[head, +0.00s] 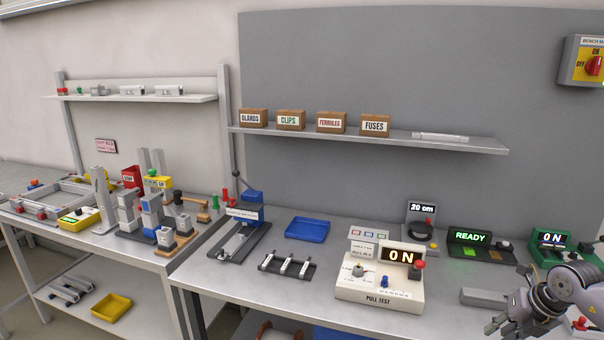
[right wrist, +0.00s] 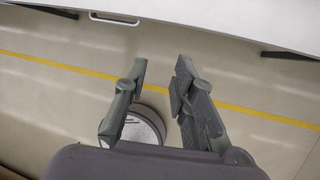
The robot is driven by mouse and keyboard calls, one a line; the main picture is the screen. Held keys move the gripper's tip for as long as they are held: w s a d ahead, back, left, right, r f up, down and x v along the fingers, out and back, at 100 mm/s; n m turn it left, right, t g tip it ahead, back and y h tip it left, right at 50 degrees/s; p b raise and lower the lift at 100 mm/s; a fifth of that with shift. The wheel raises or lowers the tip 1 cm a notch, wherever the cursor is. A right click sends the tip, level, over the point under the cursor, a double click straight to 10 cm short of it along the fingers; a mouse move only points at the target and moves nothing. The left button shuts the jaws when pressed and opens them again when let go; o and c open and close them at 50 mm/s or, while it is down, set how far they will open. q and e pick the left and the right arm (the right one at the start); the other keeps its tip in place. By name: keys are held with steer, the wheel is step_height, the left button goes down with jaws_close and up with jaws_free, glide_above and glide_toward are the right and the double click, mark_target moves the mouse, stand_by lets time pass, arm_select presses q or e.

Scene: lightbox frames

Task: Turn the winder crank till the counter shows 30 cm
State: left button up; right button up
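The winder (head: 416,236) is a grey unit at the back of the right bench, with a counter display (head: 422,209) that reads 20 cm. My left gripper is not in view.
A blue tray (head: 307,229) lies left. A shelf (head: 450,143) with labelled boxes hangs above.

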steer(key=w+a+f+m+t+y, duration=0.25)
steer(key=a+f+m+y, duration=0.35)
steer(key=a+f, duration=0.75)
steer(key=s+a+f+m+t+h, duration=0.1)
steer(key=s+f+m+t, duration=0.1)
steer(key=f+m, duration=0.4)
steer(key=s+a+f+m+t+h, duration=0.1)
steer(key=s+f+m+t, duration=0.25)
steer(key=f, duration=0.55)
steer(key=s+d+f+m+g+h, duration=0.2)
steer(key=s+f+m+g+h, duration=0.5)
steer(key=s+f, duration=1.1)
arm_select(q)
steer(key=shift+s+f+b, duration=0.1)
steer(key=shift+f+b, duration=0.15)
steer(key=shift+b, duration=0.05)
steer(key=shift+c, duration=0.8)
arm_select(e)
steer(key=s+a+f+m+g, duration=0.1)
steer(key=s+a+f+m, duration=0.1)
steer(key=s, duration=0.7)
steer(key=s+a+f+m+g+y, duration=0.1)
steer(key=s+f, duration=0.3)
steer(key=s, duration=0.6)
steer(key=s+a+f+m+g, duration=0.2)
steer(key=s+a+f+m, duration=0.1)
steer(key=s, duration=0.7)
steer(key=shift+a+f+m+y, duration=0.25)
steer(key=shift+a+m+y, duration=0.05)
steer(key=shift+a+m, duration=0.15)
